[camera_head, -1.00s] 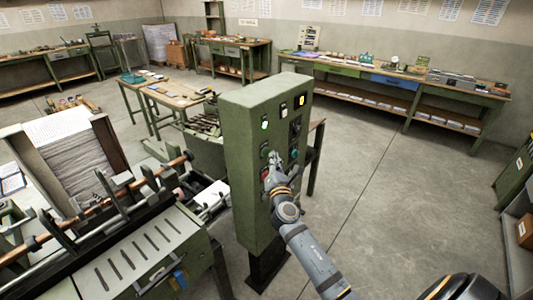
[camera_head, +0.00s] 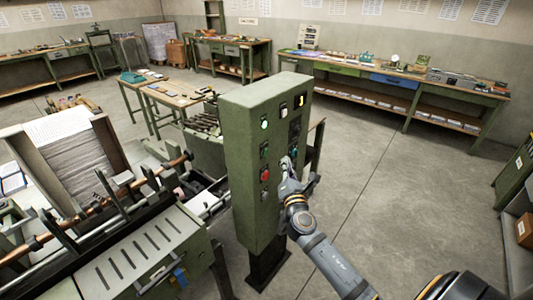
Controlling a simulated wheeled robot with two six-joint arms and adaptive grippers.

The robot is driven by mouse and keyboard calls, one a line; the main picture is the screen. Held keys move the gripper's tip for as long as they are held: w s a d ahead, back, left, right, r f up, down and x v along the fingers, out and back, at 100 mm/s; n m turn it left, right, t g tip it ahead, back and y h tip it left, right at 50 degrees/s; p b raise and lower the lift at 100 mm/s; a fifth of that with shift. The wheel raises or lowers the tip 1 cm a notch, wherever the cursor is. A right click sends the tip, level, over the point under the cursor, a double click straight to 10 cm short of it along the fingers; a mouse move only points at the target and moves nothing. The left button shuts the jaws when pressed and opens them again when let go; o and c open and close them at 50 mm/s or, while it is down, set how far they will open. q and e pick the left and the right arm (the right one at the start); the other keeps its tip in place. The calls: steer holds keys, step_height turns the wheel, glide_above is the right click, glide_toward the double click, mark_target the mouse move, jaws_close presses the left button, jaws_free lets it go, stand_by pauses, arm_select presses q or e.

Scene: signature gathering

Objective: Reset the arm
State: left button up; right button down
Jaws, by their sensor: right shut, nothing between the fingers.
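My right arm comes in from the lower right. My right gripper (camera_head: 287,165) is shut and empty, beside the right part of the front of the green control cabinet (camera_head: 245,130). I cannot tell whether its tip touches the panel. A red button (camera_head: 264,175) shows uncovered to the left of the gripper, with a green button (camera_head: 264,150) above it. My left gripper is not in view.
A green machine with rollers (camera_head: 130,235) and a paper stack (camera_head: 75,165) stands left of the cabinet. A small wooden table (camera_head: 180,98) stands behind it. Workbenches line the walls. The grey floor (camera_head: 400,190) right of the cabinet is clear.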

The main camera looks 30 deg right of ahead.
stand_by(0.7)
step_height(320, 180, down, 21)
steer(key=s+d+m+g+y, duration=0.1)
steer(key=s+m+g+y, duration=0.1)
steer(key=m+g, duration=0.3)
steer(key=s+a+f+m+g+y, duration=0.1)
steer(key=s+f+m+g, duration=0.15)
steer(key=s+f, duration=0.55)
steer(key=s+f+m+g+y, duration=0.1)
steer(key=s+f+m+g, duration=0.15)
steer(key=f, duration=0.95)
steer(key=s+a+f+m+g+y, duration=0.1)
steer(key=s+a+f+m+g, duration=0.1)
steer(key=s+f, duration=0.4)
steer(key=s+a+f+m+g+y, duration=0.1)
steer(key=s+a+f+m, duration=0.3)
steer(key=s, duration=1.3)
steer(key=s+a+f+m+g, duration=0.3)
steer(key=s+f+m, duration=0.4)
steer(key=s+f, duration=0.3)
steer(key=shift+s+m+g+y, duration=0.4)
steer(key=shift+s, duration=0.55)
